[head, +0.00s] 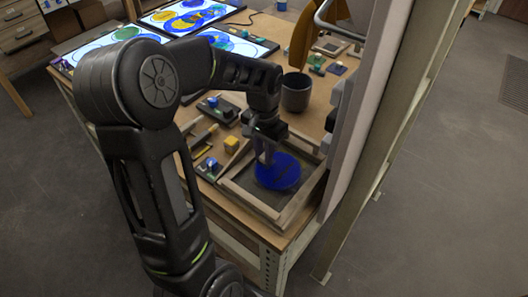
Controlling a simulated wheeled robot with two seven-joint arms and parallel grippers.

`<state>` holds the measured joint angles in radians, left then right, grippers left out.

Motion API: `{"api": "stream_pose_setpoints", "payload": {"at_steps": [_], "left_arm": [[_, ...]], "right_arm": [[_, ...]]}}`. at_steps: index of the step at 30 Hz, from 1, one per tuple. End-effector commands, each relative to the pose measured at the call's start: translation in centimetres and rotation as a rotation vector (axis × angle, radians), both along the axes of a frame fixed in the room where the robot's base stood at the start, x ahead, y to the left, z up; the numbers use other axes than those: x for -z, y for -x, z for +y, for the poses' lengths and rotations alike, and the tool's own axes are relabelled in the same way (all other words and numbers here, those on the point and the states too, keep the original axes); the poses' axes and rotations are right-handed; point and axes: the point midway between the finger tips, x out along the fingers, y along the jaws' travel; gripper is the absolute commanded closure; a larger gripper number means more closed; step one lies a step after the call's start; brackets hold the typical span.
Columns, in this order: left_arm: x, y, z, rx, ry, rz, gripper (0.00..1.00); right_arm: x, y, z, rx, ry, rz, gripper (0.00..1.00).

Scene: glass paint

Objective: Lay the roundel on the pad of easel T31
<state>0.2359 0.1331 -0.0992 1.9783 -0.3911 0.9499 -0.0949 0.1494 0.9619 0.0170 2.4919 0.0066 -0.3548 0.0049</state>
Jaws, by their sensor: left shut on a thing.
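A deep blue round disc, the roundel (281,178), is in the head view, over the dark pad inside a wooden frame (299,206) at the table's near right corner. My left gripper (264,157) points down at the disc's upper left edge and is shut on it. I cannot tell whether the disc touches the pad or hangs just above it. The arm hides part of the frame's far left side. No label T31 is readable on the frame. My right gripper is not in view.
A dark grey cup (295,92) stands behind the frame. A yellow block (231,144) and small blue-topped items lie to its left. Lit panels with coloured glass designs (190,20) lie at the back. A pale upright panel (370,100) closes off the right side.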

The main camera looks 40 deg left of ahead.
Motion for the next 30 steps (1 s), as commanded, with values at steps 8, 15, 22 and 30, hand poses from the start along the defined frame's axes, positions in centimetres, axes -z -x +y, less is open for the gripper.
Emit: {"api": "stream_pose_setpoints", "payload": {"at_steps": [8, 15, 22, 30], "left_arm": [[0.1, 0.0, 0.0, 0.000, 0.000, 0.000, 0.61], [0.1, 0.0, 0.0, 0.000, 0.000, 0.000, 0.59], [-1.0, -0.1, 0.0, 0.000, -0.001, -0.003, 0.59], [-5.8, -0.1, 0.1, 0.000, -0.002, -0.005, 0.59]], "right_arm": [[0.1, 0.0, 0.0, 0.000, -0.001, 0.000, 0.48], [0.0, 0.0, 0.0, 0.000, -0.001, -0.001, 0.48], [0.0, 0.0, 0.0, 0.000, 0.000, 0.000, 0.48], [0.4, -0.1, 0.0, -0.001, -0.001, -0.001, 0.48]]}}
